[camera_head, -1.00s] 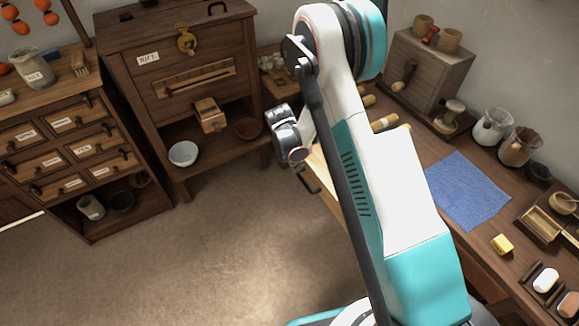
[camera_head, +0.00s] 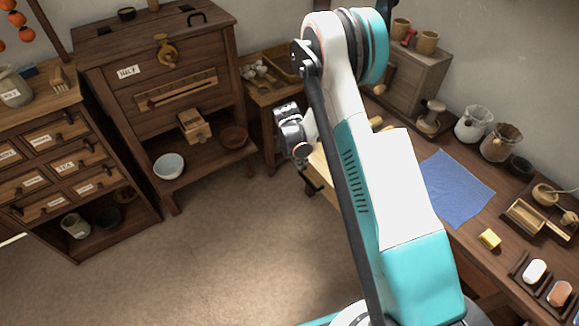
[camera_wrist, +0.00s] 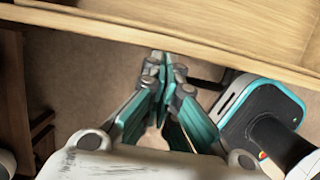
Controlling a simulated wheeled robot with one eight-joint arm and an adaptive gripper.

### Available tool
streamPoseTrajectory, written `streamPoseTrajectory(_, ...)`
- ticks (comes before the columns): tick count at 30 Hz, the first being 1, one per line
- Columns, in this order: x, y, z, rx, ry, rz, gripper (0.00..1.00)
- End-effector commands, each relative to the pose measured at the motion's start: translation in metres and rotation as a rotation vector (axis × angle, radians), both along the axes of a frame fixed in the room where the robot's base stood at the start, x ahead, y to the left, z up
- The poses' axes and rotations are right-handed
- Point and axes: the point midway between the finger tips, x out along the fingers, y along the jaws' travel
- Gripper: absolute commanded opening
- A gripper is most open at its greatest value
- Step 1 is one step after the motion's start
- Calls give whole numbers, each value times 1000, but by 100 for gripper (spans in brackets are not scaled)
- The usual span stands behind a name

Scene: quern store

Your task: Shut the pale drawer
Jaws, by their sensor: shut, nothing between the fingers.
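The pale drawer (camera_head: 321,168) sticks out from under the right-hand bench in the head view, largely hidden behind my arm. In the wrist view its pale front (camera_wrist: 205,38) runs across the top, and a strip of its inside shows beyond the front's edge. A dark handle (camera_wrist: 207,83) sits on the front, right of my fingertips. My gripper (camera_wrist: 165,62) is shut and empty. Its tips are close to the drawer front; I cannot tell whether they touch it.
The bench carries a blue cloth (camera_head: 455,188), a yellow block (camera_head: 489,239), jars and trays. A dark cabinet (camera_head: 165,95) with a white bowl (camera_head: 169,166) and a labelled drawer chest (camera_head: 60,165) stand left. The floor (camera_head: 225,245) between is clear.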

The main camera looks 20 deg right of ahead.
Motion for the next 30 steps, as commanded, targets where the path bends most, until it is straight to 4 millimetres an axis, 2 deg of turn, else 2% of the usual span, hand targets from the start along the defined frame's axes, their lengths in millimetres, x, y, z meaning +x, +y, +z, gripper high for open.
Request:
streamPoseTrajectory(1, 4, -14, 0, 0, 0, -5, 0)
streamPoseTrajectory(6, 16, -52, 0, 0, 1, -4, 0)
streamPoseTrajectory(15, 32, -100, 0, -1, 0, -2, 0)
streamPoseTrajectory(21, 37, -114, 0, 0, 1, 0, 0)
streamPoseTrajectory(30, 38, -117, 0, 0, 1, 0, 0)
